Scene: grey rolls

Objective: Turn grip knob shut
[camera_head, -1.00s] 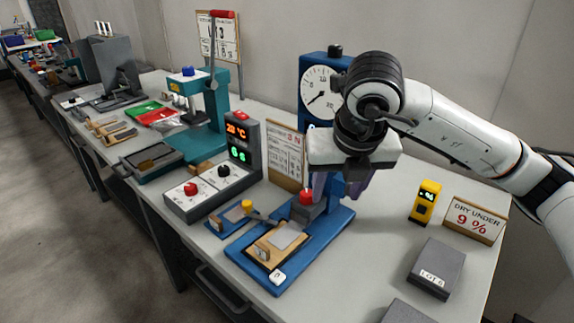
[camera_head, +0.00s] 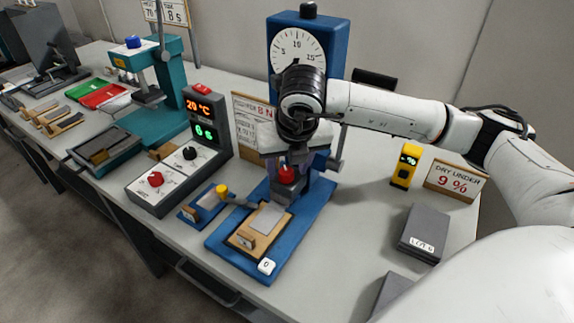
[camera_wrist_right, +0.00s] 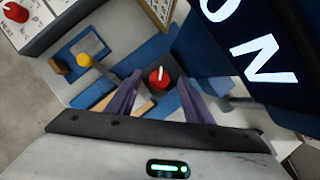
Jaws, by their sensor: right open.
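The blue pull tester (camera_head: 318,219) with a round dial (camera_head: 297,47) stands on the bench. Its red grip knob (camera_head: 286,173) sits on a grey clamp block above the blue base. In the right wrist view the red knob (camera_wrist_right: 157,80) has a white pointer line and lies between my purple fingers. My right gripper (camera_head: 298,162) is open just above and around the knob; I cannot tell whether a finger touches it. The gripper partly hides the tester's column. My left gripper is not in view.
A wooden block with a grey strip (camera_head: 262,220) lies on the tester's base. A control box (camera_head: 165,185) with red and black knobs stands left, beside a small blue fixture with a yellow knob (camera_head: 221,190). A yellow meter (camera_head: 405,166) and grey boxes (camera_head: 423,233) stand right.

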